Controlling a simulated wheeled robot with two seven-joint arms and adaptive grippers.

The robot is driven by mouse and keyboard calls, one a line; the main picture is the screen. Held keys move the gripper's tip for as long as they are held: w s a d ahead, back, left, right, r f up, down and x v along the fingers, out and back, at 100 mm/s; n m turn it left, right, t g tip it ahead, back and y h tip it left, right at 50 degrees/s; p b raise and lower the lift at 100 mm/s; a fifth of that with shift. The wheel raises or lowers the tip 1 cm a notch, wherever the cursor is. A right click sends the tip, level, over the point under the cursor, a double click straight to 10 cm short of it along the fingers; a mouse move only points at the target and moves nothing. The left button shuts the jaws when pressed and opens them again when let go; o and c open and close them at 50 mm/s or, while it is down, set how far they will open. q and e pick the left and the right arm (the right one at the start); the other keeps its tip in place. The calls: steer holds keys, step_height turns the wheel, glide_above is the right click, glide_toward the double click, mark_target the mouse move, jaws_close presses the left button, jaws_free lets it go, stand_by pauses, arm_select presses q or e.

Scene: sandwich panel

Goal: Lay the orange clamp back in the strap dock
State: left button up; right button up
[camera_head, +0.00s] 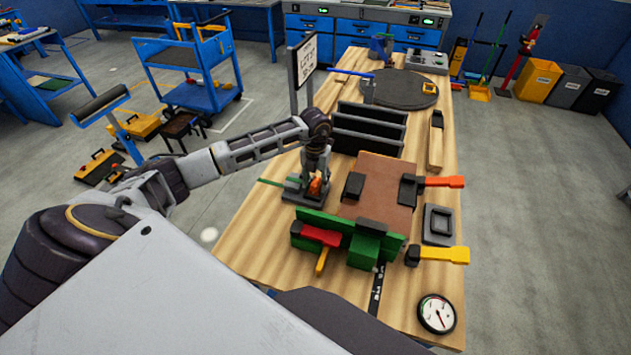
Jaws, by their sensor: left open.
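A clamp with an orange handle (442,181) and a black jaw sits at the right edge of the brown panel (377,192). Another small orange piece (315,187) shows low between the fingers of my left gripper (316,183), above a dark base at the panel's left; I cannot tell whether it is part of a clamp. My left gripper points down and is open, its fingertips partly hidden. A grey square holder (438,225) with a raised rim is right of the panel and looks empty; I cannot tell whether it is the strap dock. My right gripper is out of view.
A red-handled clamp (320,236) sits on the green fixture (363,247) in front of the panel. A yellow-handled clamp (440,254) and a round gauge (436,313) lie at the right. A black rack (368,130) stands behind. Bare wood shows at the front left.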

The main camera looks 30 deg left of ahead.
arm_select(q)
step_height(320, 180, up, 12)
steer(key=shift+f, duration=0.25)
stand_by(0.4)
stand_by(0.3)
stand_by(0.6)
